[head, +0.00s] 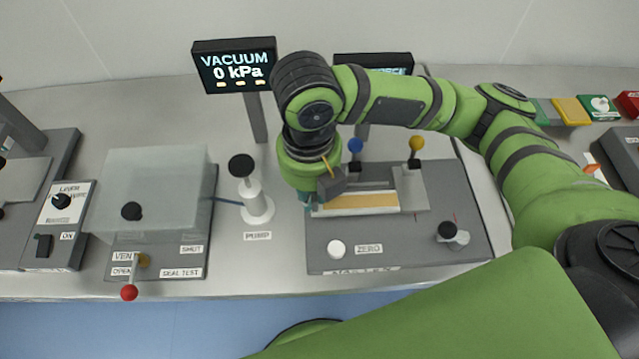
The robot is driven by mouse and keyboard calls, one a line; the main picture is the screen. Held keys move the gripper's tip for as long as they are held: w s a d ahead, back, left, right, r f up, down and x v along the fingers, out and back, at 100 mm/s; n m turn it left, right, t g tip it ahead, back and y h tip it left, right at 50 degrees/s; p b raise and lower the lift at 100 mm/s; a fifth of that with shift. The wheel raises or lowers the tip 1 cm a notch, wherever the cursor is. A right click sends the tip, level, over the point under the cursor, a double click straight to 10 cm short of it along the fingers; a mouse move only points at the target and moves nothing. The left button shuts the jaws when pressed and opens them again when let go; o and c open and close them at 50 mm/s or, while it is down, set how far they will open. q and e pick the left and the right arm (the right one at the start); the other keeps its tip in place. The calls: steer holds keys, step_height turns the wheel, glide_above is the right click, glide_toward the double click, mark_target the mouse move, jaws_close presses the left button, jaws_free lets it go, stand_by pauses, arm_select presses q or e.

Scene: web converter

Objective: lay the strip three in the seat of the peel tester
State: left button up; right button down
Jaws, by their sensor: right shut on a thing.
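The peel tester (460,206) is a grey plate right of centre with a pale raised bed, a blue-knobbed lever, a yellow-knobbed lever and a ZERO button. A tan strip with pale edges (362,201) lies lengthwise along the bed, over or in the seat; I cannot tell whether it touches the bottom. No number on it can be read. My right gripper (312,206) points down at the strip's left end and is shut on it; the wrist hides most of the fingers. My left gripper is not in view.
A display reading VACUUM 0 kPa (235,66) stands behind. The white pump (256,203) and clear-lidded seal tester (152,200) are to the left. A second display (373,63) is partly behind my arm. Coloured boxes (571,111) lie at back right. Bare bench separates pump and peel tester.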

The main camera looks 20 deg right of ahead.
steer(key=w+f, duration=0.1)
steer(key=w+d, duration=0.1)
steer(key=w+d+f, duration=0.1)
steer(key=w, duration=0.1)
steer(key=shift+w+f+p, duration=0.1)
steer(key=shift+f+p, duration=0.2)
steer(key=shift+w+f, duration=0.1)
steer(key=shift+f, duration=0.05)
step_height(320, 180, down, 3)
steer(key=shift+f+p, duration=0.1)
steer(key=shift+p, duration=0.4)
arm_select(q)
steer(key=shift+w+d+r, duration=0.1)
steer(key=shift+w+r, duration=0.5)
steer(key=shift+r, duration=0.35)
arm_select(e)
steer(key=shift+f, duration=0.4)
steer(key=shift+f, duration=0.1)
steer(key=c, duration=1.2)
jaws_free()
arm_select(q)
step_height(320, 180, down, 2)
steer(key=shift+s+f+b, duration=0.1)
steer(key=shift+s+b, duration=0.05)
steer(key=shift+b, duration=0.9)
arm_select(e)
step_height(320, 180, up, 12)
steer(key=shift+r, duration=0.15)
